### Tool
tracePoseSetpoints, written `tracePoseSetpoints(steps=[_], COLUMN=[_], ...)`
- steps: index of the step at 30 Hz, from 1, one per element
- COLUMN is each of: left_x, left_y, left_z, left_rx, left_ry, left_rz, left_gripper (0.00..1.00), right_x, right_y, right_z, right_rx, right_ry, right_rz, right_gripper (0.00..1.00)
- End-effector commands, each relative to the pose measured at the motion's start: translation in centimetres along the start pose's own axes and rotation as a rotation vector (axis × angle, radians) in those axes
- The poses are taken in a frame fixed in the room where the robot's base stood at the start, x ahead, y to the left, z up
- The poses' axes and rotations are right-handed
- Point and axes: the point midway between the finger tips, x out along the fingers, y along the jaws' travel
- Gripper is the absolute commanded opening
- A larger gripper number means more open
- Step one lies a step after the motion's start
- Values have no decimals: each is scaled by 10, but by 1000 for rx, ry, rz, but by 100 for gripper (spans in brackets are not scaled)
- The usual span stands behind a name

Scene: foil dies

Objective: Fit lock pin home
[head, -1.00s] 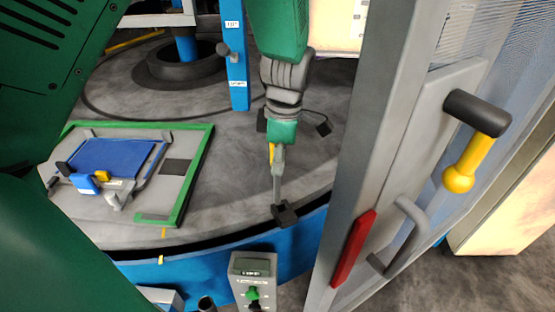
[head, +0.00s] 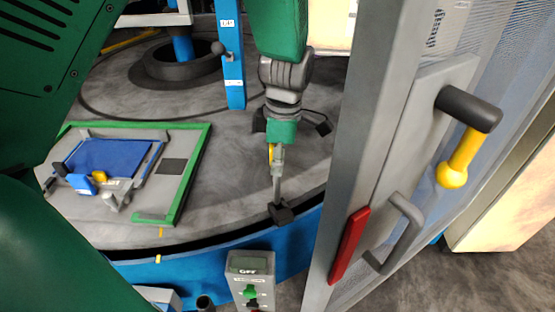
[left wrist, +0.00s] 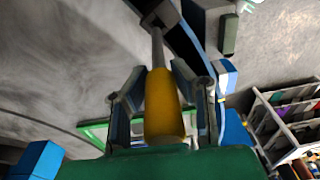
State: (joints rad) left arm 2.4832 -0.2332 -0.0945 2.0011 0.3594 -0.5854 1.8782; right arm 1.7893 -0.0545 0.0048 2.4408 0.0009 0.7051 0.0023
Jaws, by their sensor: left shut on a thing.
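My left gripper (head: 276,160) hangs at the middle of the head view, fingers downward. It is shut on a yellow-handled tool (left wrist: 163,105), whose handle sits between both fingers in the left wrist view. The tool's grey shaft (head: 277,188) runs down to a small black block (head: 283,214) near the round table's front rim. Whether the block is part of the tool or a separate thing I cannot tell. My right gripper is not in view.
A green-edged board (head: 190,187) with a blue plate (head: 103,157) lies on the table at left. A mesh-panelled door (head: 345,150) with a black and yellow lever (head: 468,115) stands close at right. A grey control box (head: 250,285) stands in front.

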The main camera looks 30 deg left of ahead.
Motion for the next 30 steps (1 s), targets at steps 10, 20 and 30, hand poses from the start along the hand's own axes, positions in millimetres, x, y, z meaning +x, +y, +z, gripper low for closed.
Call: tracePoseSetpoints(steps=[10,20,30], left_x=[0,0,7], left_y=[-1,-2,-1], left_z=[2,4,4], left_rx=[0,0,0], left_ry=[0,0,0], left_rz=[0,0,0], left_gripper=[0,0,0], right_x=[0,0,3], right_y=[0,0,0], right_z=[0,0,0], right_rx=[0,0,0], right_ry=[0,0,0], right_rz=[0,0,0], right_gripper=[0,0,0])
